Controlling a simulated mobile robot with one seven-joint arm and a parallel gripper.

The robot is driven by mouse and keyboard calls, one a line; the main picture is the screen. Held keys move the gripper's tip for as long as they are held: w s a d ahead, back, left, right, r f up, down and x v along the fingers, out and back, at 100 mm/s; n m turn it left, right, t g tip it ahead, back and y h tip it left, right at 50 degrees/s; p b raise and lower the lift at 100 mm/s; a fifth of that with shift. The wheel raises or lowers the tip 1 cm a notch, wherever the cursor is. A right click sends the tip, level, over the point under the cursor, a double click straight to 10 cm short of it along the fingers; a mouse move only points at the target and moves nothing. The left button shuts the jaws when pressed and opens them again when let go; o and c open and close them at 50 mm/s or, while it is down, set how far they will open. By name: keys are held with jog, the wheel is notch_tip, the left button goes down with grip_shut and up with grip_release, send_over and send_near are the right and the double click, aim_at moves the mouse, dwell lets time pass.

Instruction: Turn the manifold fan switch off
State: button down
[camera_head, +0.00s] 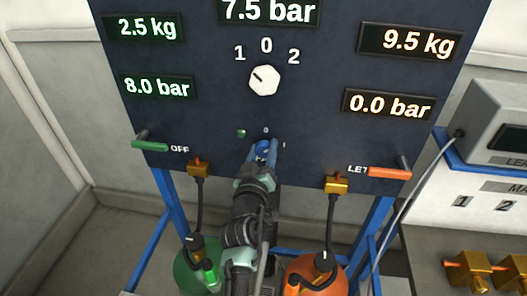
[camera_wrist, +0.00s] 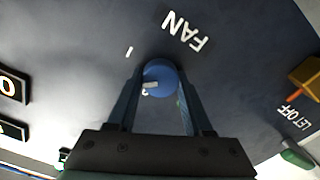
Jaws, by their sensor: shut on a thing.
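The fan switch is a small blue round knob (camera_wrist: 160,76) on the dark panel, with a white mark on its face pointing roughly left in the wrist view. The word FAN and an "I" mark stand beside it there. In the head view, a "0" shows above the knob and an "I" to its right. My gripper (camera_wrist: 160,84) is shut on the knob, one finger on each side; it also shows in the head view (camera_head: 264,150). The fingers and arm hide much of the knob in the head view. I cannot tell exactly which mark it points at.
A white selector dial (camera_head: 264,81) sits above, among lit displays. A green lever (camera_head: 150,146) marked OFF is at left and an orange lever (camera_head: 390,174) at right. Brass fittings with hoses (camera_head: 198,168) (camera_head: 337,185) hang below, beside my arm.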

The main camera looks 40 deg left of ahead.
jog(key=n, duration=0.4)
jog(key=shift+n, duration=0.3)
jog(key=shift+a+f+n, duration=0.1)
jog(key=shift+n, duration=2.4)
jog(key=shift+c, duration=1.5)
grip_release()
jog(key=shift+s, duration=0.1)
jog(key=p+v, duration=0.4)
jog(key=v, duration=0.9)
